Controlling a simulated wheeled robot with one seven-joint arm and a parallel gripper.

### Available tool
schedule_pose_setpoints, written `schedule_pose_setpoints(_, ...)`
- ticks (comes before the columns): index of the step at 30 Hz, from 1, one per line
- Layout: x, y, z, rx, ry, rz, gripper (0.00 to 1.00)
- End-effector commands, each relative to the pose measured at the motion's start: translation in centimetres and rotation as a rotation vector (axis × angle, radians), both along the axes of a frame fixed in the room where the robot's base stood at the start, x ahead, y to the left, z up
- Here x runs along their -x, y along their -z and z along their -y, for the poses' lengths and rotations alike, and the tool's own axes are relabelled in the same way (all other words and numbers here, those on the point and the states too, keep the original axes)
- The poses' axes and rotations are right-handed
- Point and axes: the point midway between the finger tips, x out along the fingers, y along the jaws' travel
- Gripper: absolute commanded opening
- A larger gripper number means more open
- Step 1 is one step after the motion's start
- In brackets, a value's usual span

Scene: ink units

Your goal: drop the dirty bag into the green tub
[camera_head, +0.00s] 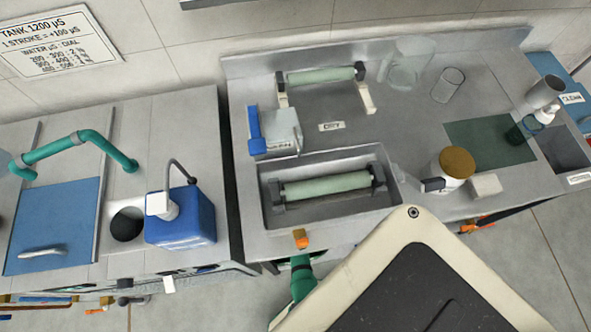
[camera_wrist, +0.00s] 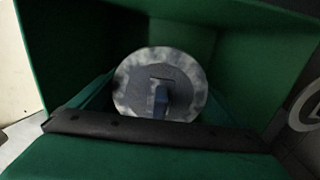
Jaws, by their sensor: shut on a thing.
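In the wrist view I look down into a green tub (camera_wrist: 60,50) with tall green walls. A dark strip (camera_wrist: 130,128) with small dots runs across its near side. A round, mottled grey thing, which looks like the dirty bag (camera_wrist: 130,90), is in the middle of the view between the walls. A blue tab within a dark outline is at its centre. My gripper (camera_wrist: 159,98) appears shut on it there; the fingers are hard to make out. I cannot tell how high the bag is above the floor. Neither tub nor bag can be made out in the head view.
A steel counter has a sunken sink (camera_head: 325,215) with a pale green roller (camera_head: 325,187). A blue jug (camera_head: 185,220) stands on the left bench. A brown-lidded jar (camera_head: 454,165) and clear glassware stand at right. My own body fills the lower middle.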

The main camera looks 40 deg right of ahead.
Motion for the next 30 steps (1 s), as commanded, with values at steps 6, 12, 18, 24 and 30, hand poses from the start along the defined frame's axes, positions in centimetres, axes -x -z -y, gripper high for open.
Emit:
schedule_pose_setpoints(6, 0.0, 0.6, 0.0, -0.001, 0.001, -0.001, 0.54)
schedule_pose_setpoints(12, 0.1, 0.7, 0.0, -0.001, 0.001, -0.001, 1.00)
schedule_pose_setpoints(18, 0.1, 0.7, 0.0, -0.001, 0.000, -0.001, 1.00)
schedule_pose_setpoints(24, 0.0, -0.2, 0.0, 0.001, -0.001, 0.000, 1.00)
schedule_pose_setpoints(30, 0.0, -2.8, 0.1, 0.002, -0.002, 0.001, 1.00)
